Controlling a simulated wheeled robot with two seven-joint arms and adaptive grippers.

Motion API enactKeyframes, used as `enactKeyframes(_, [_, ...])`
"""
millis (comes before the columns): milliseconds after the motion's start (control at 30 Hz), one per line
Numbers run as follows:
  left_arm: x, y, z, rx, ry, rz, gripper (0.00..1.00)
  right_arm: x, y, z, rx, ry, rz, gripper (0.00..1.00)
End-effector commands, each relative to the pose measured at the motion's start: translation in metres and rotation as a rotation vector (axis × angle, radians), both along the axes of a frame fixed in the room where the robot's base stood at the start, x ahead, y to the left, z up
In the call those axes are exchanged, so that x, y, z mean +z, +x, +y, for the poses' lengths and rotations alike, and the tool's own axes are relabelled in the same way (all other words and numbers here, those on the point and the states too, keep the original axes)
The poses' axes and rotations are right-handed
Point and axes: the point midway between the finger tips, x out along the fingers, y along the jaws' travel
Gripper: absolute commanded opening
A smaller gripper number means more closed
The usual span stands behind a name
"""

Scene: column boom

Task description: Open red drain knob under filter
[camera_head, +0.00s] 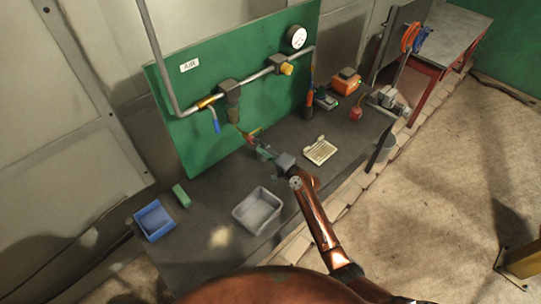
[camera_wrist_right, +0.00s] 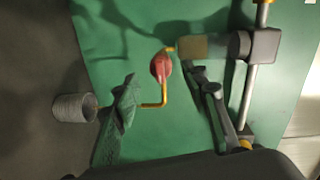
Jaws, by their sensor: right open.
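The filter (camera_head: 233,115) hangs from the pipe on the green board; its body (camera_wrist_right: 193,47) also shows in the wrist view. The red drain knob (camera_wrist_right: 160,67) is at the filter's lower end, with a bent yellow drain tube (camera_wrist_right: 163,95) beside it. In the head view the red knob (camera_head: 248,138) is small, just beyond my right gripper (camera_head: 258,148). In the wrist view my right gripper (camera_wrist_right: 163,80) is open, one finger on each side of the knob and tube. Contact with the knob cannot be told. My left gripper is not in view.
A grey ribbed can (camera_wrist_right: 75,107) is left of the fingers in the wrist view. On the bench are a grey bin (camera_head: 258,211), a blue bin (camera_head: 154,221), a green block (camera_head: 181,196) and a cream slotted tray (camera_head: 320,150). A blue-handled valve (camera_head: 216,125) hangs left of the filter.

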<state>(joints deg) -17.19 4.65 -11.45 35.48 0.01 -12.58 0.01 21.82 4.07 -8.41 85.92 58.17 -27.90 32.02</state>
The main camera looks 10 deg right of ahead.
Motion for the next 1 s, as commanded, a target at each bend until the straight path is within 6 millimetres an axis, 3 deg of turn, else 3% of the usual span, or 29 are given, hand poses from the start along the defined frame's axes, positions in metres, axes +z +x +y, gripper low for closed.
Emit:
enactKeyframes(200, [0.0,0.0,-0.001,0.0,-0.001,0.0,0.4,0.001,-0.038,-0.029,-0.001,-0.001,0.001,0.41])
enactKeyframes(400, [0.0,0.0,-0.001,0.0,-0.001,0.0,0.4,0.003,-0.06,-0.044,0.0,-0.001,0.001,0.41])
enactKeyframes(1000, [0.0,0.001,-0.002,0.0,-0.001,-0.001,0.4,0.004,-0.067,-0.049,0.0,0.001,0.001,0.41])
